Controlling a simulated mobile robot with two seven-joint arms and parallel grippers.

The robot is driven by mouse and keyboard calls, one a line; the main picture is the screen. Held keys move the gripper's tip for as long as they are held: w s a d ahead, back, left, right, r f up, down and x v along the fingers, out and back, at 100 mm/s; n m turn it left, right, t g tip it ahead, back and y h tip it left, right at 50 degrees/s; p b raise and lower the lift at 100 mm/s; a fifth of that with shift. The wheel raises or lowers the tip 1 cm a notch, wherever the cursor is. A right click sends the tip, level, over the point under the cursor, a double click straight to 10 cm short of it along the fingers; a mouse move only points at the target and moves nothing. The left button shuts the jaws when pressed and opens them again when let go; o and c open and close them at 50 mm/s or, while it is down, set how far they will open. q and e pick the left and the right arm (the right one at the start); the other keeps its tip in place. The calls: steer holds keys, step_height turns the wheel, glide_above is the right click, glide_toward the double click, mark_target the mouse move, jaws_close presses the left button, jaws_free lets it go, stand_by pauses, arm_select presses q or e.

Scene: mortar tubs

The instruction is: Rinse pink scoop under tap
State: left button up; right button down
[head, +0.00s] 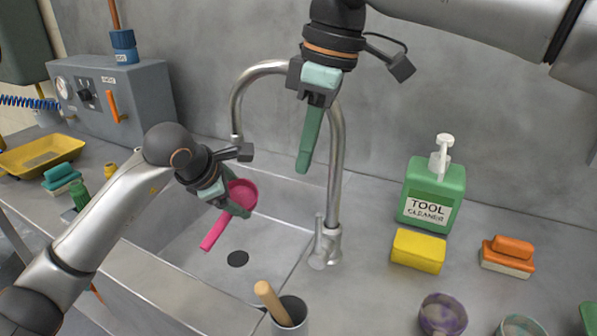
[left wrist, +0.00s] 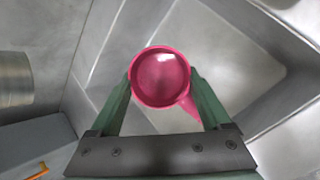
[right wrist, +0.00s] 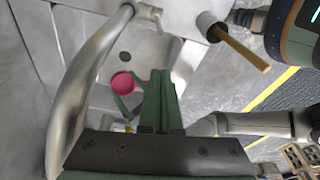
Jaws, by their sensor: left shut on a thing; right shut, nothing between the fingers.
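The pink scoop (head: 243,194) is in my left gripper (head: 236,205), over the grey sink (head: 192,257). Its round cup sits between the green fingers, and the handle points down and to the left in the head view. In the left wrist view the scoop's cup (left wrist: 160,76) faces the camera between both fingers, with a shine inside. The tap (head: 337,150) arches over the sink, its spout end to the right of the scoop's column of space unclear to judge. My right gripper (head: 308,140) is shut and empty, pointing down beside the tap's arch.
A green tool cleaner bottle (head: 432,193), a yellow sponge (head: 418,250) and an orange brush (head: 509,254) stand right of the sink. A cup with a wooden handle (head: 290,312) is at the sink's front edge. A grey machine (head: 117,100) and yellow tray (head: 40,154) are left.

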stand_by(0.4)
arm_select(q)
steer(key=s+d+b, duration=0.1)
steer(key=s+d, duration=0.1)
steer(key=s, duration=0.5)
steer(key=shift+s+d, duration=0.2)
steer(key=shift+s, duration=0.15)
stand_by(1.3)
steer(key=s+d+r+p, duration=0.1)
steer(key=s+r, duration=0.3)
steer(key=shift+s+d+p, duration=0.25)
steer(key=shift+s+p, duration=0.1)
steer(key=shift+s, duration=0.05)
stand_by(1.1)
